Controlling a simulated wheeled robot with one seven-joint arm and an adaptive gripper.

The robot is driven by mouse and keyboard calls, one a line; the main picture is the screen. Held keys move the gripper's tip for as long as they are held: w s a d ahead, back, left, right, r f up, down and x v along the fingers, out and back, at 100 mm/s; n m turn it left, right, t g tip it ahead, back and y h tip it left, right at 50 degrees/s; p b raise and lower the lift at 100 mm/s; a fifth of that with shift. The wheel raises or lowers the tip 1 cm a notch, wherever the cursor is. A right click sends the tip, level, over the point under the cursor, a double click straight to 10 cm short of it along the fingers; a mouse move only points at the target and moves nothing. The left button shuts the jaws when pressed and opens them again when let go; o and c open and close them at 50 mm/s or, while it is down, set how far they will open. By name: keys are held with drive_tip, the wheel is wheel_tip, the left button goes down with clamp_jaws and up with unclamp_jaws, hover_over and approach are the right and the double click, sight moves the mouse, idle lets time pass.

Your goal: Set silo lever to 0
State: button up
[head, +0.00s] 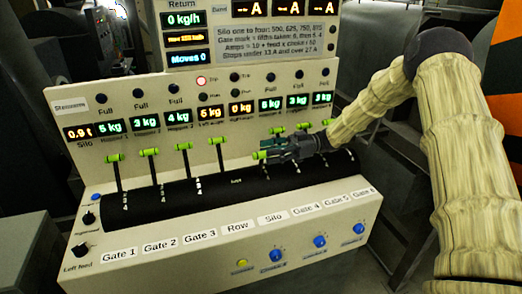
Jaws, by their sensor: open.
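The silo lever (260,155) has a green crossbar handle. It stands on the black curved panel above the label Silo (273,218), and its handle sits lower than the neighbouring green handles. My gripper (268,149) is open, with its dark fingers reaching in from the right at this handle. The fingers partly cover the handle and the space behind it. I cannot tell whether they touch it. The silo lever's scale marks are too small to read.
Gate 1 (114,158), Gate 2 (149,152) and Gate 3 (184,146) levers stand to the left. Further green levers, including one at the far right (328,122), stand close behind and beside my gripper. Displays (241,108) line the panel above. Knobs (277,255) are below.

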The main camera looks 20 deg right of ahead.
sight(264, 153)
drive_tip(key=shift+w+a+f, duration=0.4)
drive_tip(key=shift+w+a, duration=0.05)
drive_tip(key=shift+a, duration=0.3)
drive_tip(key=shift+w+a+p, duration=0.1)
drive_tip(key=shift+a+p, duration=0.2)
drive_tip(key=shift+s+a+r, duration=0.3)
drive_tip(key=shift+s+a, duration=0.3)
drive_tip(key=shift+a, duration=0.05)
drive_tip(key=shift+w+f, duration=0.25)
drive_tip(key=shift+w, duration=0.1)
drive_tip(key=shift+s+r, duration=0.1)
drive_tip(key=shift+s, duration=0.1)
drive_tip(key=c, duration=0.6)
clamp_jaws()
